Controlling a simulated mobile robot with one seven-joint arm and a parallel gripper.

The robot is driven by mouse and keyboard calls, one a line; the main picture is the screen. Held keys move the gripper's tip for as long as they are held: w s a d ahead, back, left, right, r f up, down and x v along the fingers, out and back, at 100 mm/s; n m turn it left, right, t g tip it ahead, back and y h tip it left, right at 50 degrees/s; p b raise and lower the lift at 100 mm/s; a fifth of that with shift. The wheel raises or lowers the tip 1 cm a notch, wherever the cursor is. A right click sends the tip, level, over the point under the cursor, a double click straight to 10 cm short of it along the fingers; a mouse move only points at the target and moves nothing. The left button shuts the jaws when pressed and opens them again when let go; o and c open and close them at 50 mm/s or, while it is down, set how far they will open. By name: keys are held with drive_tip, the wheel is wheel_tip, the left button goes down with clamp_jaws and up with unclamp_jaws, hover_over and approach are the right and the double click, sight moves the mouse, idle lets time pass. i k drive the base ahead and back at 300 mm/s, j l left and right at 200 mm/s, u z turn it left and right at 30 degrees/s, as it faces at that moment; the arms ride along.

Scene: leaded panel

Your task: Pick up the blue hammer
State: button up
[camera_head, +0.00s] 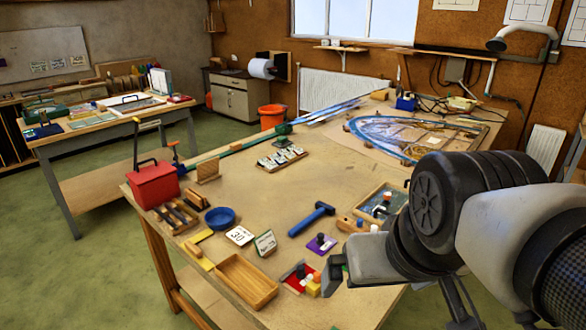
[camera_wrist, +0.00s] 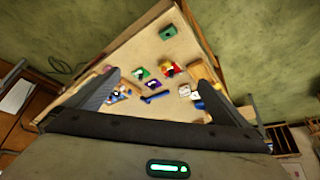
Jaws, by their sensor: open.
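The blue hammer (camera_head: 310,220) lies on the wooden workbench (camera_head: 215,175), near its middle in the head view. Its head is at the upper right and its handle runs to the lower left. In the wrist view the hammer (camera_wrist: 155,97) looks small and lies between the two fingers, some way off. My gripper (camera_head: 335,272) is at the right of the head view, to the lower right of the hammer and apart from it. In the wrist view my gripper (camera_wrist: 158,80) is open, with nothing between its fingers.
Around the hammer are a purple card (camera_head: 321,244), white number cards (camera_head: 240,235), a blue bowl (camera_head: 220,217), a wooden tray (camera_head: 246,281) and a shallow box (camera_head: 381,203). A red toolbox (camera_head: 155,185) stands at the left corner. A leaded panel (camera_head: 418,138) lies at the back.

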sight(322, 208)
drive_tip(key=k+z, duration=0.25)
drive_tip(key=k+l+z, duration=0.15)
drive_tip(key=k+z, duration=0.15)
drive_tip(key=j+z, duration=0.2)
drive_tip(key=z, duration=0.3)
drive_tip(key=j+z, duration=0.25)
drive_tip(key=z, duration=0.2)
drive_tip(key=j, duration=3.25)
drive_tip(key=i, duration=0.05)
